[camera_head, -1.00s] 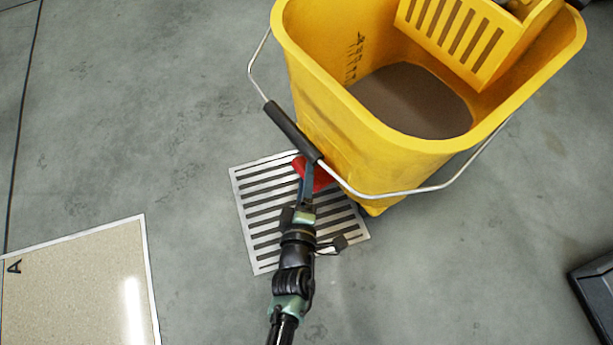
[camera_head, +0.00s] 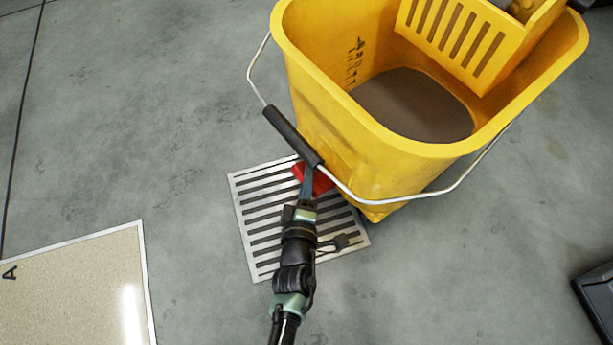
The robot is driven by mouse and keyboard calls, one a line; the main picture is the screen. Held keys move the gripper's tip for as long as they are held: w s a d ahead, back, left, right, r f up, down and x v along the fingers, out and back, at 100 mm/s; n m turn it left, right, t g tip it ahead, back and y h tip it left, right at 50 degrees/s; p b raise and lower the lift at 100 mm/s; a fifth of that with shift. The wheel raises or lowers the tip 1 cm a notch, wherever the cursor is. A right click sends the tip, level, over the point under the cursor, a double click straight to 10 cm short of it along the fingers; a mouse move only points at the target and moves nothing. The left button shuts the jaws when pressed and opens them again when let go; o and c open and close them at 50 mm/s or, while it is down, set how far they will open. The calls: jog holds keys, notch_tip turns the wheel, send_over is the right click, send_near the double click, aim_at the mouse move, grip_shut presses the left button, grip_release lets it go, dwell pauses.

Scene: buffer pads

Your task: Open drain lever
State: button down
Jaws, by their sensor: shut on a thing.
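The red drain lever (camera_head: 322,181) shows at the lower front of the yellow mop bucket (camera_head: 346,150), above the floor grate. My gripper (camera_head: 308,175) reaches up to it from below and is shut on the lever. The bucket holds dark grey-brown water (camera_head: 415,100). No stream of water is visible, though the area under the lever is partly covered by my arm.
A slotted metal floor grate (camera_head: 262,205) lies under my gripper and the bucket's front. The bucket's wire handle (camera_head: 440,188) hangs across its front. A beige panel marked A (camera_head: 75,285) lies at lower left. A dark object (camera_head: 598,295) stands at the right edge. Grey floor between is clear.

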jog(key=shift+r, duration=0.1)
jog(key=r+p, duration=0.1)
jog(key=p, duration=0.3)
jog(key=shift+g, duration=0.4)
jog(key=m+g+y+p, duration=0.1)
jog(key=p, duration=0.5)
jog(key=r+m+g+p, duration=0.1)
jog(key=p, duration=0.5)
jog(key=shift+w+d+r+y, duration=0.2)
jog(key=shift+w+d+y, duration=0.2)
jog(key=shift+d+f+m+g+p, duration=0.15)
jog(key=shift+m+g+p, duration=0.25)
jog(key=shift+p, duration=0.4)
jog(key=shift+f, duration=0.1)
jog(key=c, duration=0.7)
grip_release()
jog(key=shift+o, duration=0.3)
jog(key=shift+w, duration=0.1)
jog(key=shift+d, duration=0.1)
